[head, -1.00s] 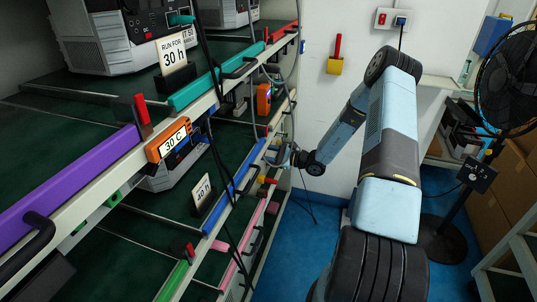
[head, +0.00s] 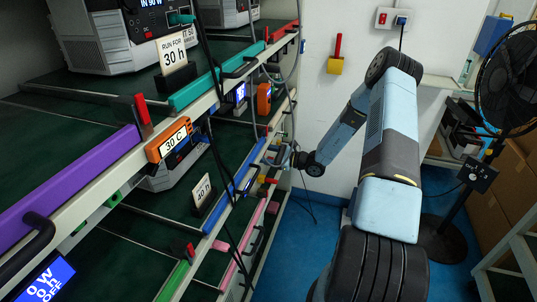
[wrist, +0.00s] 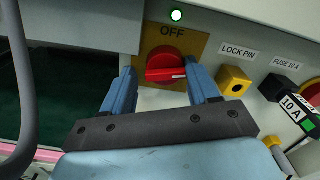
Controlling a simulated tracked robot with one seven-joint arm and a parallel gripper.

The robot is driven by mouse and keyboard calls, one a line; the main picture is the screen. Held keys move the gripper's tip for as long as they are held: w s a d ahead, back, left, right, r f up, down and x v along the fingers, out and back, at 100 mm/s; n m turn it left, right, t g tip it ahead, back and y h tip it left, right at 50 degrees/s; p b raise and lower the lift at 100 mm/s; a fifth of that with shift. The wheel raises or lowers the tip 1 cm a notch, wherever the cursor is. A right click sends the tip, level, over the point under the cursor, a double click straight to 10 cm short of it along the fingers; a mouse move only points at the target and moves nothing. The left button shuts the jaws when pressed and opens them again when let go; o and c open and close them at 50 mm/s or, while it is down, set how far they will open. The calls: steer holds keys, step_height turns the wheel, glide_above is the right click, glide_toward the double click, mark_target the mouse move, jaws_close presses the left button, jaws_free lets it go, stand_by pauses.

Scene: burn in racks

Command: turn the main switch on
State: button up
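The main switch (wrist: 165,65) is a red rotary knob on a yellow plate in the wrist view, with OFF printed above it. Its white pointer mark lies sideways, toward the right. In the head view my gripper (head: 298,158) is at the far end of the rack, where the knob is hard to make out.
A yellow lock pin block (wrist: 234,82) and a black fuse holder (wrist: 276,87) sit right of the switch. The rack's shelf fronts (head: 75,180) run along the left. A blue display (head: 46,281) is lit at lower left. A fan (head: 505,85) stands right.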

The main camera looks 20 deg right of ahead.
steer(key=shift+o, duration=1.3)
steer(key=shift+r, duration=0.1)
steer(key=shift+w+d, duration=0.1)
steer(key=v, duration=1.3)
steer(key=shift+s+d, duration=0.3)
